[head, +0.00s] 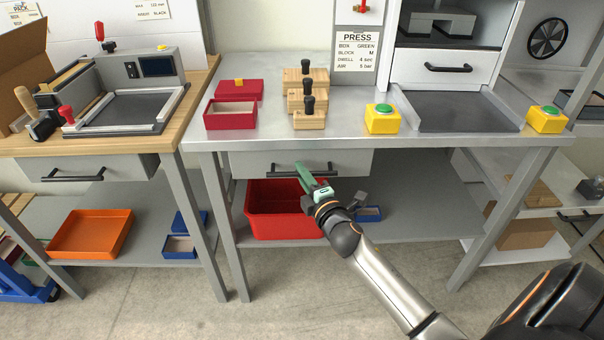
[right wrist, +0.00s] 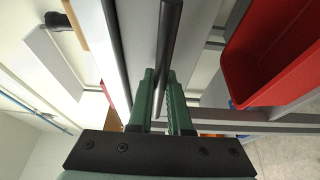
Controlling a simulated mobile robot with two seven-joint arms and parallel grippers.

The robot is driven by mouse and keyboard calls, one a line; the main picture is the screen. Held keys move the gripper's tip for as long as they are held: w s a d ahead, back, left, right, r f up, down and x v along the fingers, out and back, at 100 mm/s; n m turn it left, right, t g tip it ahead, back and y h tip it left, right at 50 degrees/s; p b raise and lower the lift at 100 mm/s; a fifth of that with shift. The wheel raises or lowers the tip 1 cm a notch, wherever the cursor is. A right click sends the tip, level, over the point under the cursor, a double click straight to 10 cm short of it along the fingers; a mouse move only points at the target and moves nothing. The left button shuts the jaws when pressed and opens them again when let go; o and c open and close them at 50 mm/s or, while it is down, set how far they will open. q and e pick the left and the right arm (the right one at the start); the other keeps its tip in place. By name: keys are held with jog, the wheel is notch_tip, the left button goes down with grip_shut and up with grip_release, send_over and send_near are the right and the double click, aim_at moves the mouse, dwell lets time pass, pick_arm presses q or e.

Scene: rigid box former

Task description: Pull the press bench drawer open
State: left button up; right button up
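The press bench drawer (head: 246,163) is under the metal bench top, its grey front close below the bench edge and apparently shut. Its dark bar handle (head: 282,169) runs across the front, partly covered by my right gripper (head: 304,178). In the right wrist view, the handle (right wrist: 169,40) runs between the green fingers of my right gripper (right wrist: 162,80). My left gripper is not in view.
A red bin (head: 275,212) stands on the shelf just below the drawer; it also shows in the right wrist view (right wrist: 265,60). A small blue bin (head: 370,214) is to its right. Bench legs (head: 214,215) flank the space. Open floor (head: 290,290) lies in front.

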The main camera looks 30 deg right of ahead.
grip_shut()
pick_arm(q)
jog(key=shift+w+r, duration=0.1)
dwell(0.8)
pick_arm(e)
jog(key=shift+s, duration=0.15)
